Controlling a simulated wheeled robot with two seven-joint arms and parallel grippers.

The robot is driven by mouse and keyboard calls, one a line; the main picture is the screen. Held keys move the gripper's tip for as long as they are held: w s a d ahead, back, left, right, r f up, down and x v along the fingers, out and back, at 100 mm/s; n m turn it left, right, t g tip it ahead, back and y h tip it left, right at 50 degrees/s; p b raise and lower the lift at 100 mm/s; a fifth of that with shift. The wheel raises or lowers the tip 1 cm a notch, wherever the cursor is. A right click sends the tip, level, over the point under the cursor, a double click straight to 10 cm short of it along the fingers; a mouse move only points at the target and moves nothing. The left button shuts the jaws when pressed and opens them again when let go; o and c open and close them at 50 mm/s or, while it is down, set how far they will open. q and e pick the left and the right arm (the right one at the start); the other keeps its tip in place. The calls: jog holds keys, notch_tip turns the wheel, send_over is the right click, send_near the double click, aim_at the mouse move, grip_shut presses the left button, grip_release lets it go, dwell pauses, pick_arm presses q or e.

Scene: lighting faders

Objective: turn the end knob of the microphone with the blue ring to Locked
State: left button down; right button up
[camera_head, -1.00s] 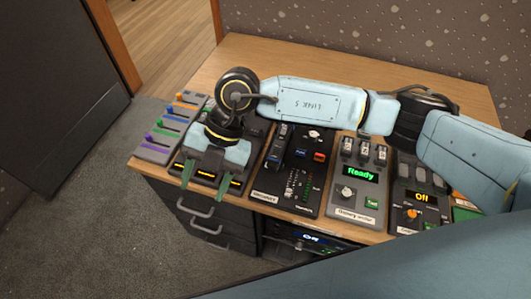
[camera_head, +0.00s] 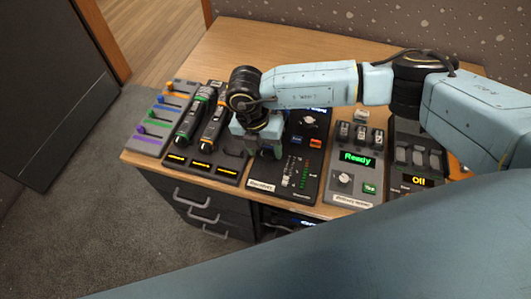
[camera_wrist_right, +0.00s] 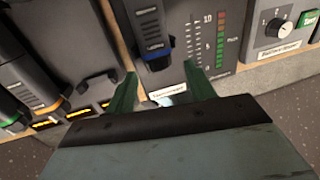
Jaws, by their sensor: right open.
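The microphone with the blue ring (camera_wrist_right: 152,28) lies on the dark mixer panel (camera_wrist_right: 205,45) in the right wrist view. Its blue ring (camera_wrist_right: 154,47) is near its close end, and a dark end knob (camera_wrist_right: 157,64) sits beyond it. My right gripper (camera_wrist_right: 161,70) is open, its green fingers on either side of that end, with no clear contact. In the head view my right gripper (camera_head: 264,152) is over the mixer's left side and hides this microphone. The knob's marking cannot be read. My left gripper is not in view.
Two other microphones (camera_head: 189,116) (camera_head: 214,120) lie in the dock left of my gripper. A slider panel (camera_head: 150,132) is at the far left, and a "Ready" panel (camera_head: 344,180) is to the right. The desk behind the panels (camera_head: 225,50) is clear.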

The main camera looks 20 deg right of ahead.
aim_at(268, 155)
jog(key=shift+s+d+f, duration=0.1)
jog(key=shift+f, duration=0.55)
jog(key=shift+s+d+f, duration=0.1)
jog(key=shift+f, duration=0.55)
jog(key=shift+c, duration=0.4)
